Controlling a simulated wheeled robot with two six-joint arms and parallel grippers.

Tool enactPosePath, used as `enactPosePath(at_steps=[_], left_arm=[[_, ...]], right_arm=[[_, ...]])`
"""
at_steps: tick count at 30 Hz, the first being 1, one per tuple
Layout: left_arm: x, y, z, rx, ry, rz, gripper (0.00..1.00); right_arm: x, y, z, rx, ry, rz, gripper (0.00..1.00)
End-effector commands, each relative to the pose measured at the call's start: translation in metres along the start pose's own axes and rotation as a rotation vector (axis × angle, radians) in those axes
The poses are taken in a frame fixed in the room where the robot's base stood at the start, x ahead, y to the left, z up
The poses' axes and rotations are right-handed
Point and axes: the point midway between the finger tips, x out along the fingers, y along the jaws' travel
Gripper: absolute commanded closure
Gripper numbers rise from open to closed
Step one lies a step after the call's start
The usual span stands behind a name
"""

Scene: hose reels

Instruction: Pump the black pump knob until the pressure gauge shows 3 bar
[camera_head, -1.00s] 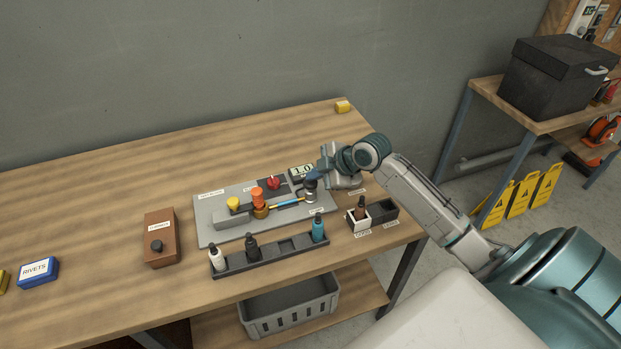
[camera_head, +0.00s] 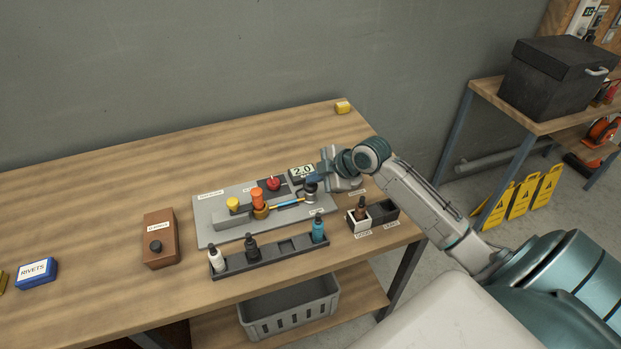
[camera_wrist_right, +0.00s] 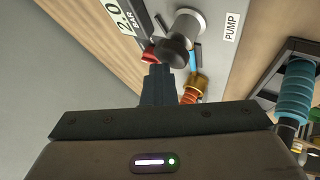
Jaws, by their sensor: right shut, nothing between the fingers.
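The pressure gauge (camera_head: 302,171) at the back right of the grey test board (camera_head: 222,206) reads 2.0; it also shows in the right wrist view (camera_wrist_right: 129,14), marked BAR. The black pump knob (camera_head: 310,187) sits on its silver cylinder at the board's right end. In the right wrist view the knob (camera_wrist_right: 172,53) and the PUMP label (camera_wrist_right: 231,26) show clearly. My right gripper (camera_head: 316,179) is shut and empty, its fingertips at the knob; I cannot tell whether they touch it. My left gripper is not in view.
A dark rack (camera_head: 268,257) with several bottles stands in front of the board. A small white and black box (camera_head: 384,211) is at the right. A brown box with a black knob (camera_head: 160,238) stands left. The table's back left is clear.

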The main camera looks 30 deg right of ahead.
Motion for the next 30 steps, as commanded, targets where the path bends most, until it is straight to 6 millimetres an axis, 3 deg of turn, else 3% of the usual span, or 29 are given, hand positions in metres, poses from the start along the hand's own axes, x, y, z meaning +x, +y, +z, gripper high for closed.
enactPosePath(at_steps=[19,30], left_arm=[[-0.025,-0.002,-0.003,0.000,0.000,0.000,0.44],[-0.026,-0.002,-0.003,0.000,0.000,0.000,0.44]], right_arm=[[-0.022,0.017,-0.015,0.000,-0.001,-0.001,1.00],[-0.023,0.018,-0.017,0.000,0.000,0.000,1.00]])
